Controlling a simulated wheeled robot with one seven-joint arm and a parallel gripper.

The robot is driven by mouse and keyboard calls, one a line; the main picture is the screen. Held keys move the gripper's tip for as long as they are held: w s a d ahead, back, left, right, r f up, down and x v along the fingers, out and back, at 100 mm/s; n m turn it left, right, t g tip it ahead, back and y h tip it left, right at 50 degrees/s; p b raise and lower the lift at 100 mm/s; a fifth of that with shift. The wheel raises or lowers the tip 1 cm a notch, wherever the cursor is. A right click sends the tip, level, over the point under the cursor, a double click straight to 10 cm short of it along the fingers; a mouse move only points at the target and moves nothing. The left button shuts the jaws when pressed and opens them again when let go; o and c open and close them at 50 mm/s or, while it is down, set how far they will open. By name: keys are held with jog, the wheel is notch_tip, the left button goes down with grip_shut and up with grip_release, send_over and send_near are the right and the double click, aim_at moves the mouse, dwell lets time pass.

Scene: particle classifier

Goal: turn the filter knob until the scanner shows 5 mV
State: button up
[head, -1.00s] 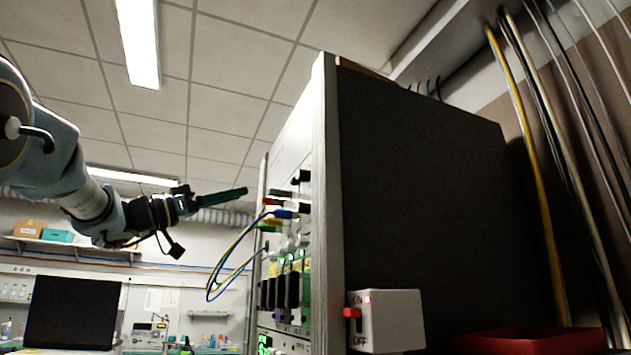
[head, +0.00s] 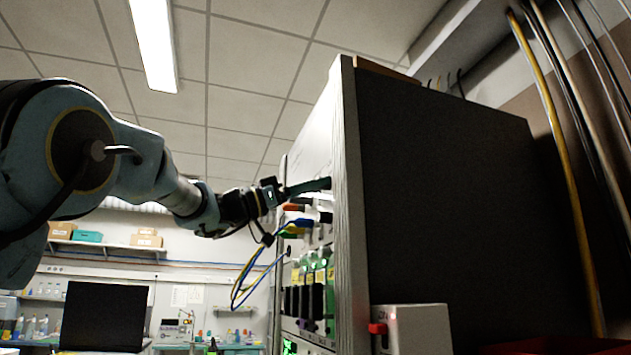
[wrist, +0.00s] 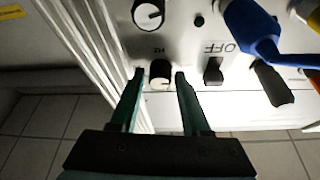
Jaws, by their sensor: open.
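My gripper (wrist: 159,74) is open, with its two dark green fingers on either side of a small black knob (wrist: 160,70) on the panel. I cannot tell whether the fingers touch it. A larger black and silver knob (wrist: 148,14) sits beyond it. No label names either one as the filter knob. In the head view my gripper (head: 312,186) reaches to the front of the tall rack (head: 349,170), seen edge-on. A green lit display (head: 289,346) shows low on the rack; its reading and whether it is the scanner are unclear.
Beside the small knob are a switch marked OFF (wrist: 213,71), a blue plug (wrist: 252,38) and a black plug (wrist: 272,84). Blue and yellow cables (head: 243,282) hang from the rack front. A white switch box (head: 418,328) is at its side.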

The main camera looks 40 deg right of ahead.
grip_shut()
dwell(0.4)
jog(key=shift+m, duration=0.3)
jog(key=m+g+y, duration=0.1)
jog(key=m, duration=0.2)
jog(key=m+g+y, duration=0.1)
jog(key=m, duration=0.3)
jog(key=m+g+y, duration=0.1)
jog(key=m+y, duration=0.1)
jog(key=m, duration=0.2)
jog(key=shift+w+d+r+g+p, duration=0.1)
jog(key=shift+w+d+g+p, duration=0.05)
jog(key=shift+g+p, duration=0.25)
jog(key=shift+m, duration=0.4)
jog(key=shift+y, duration=0.3)
grip_release()
jog(key=shift+w, duration=0.1)
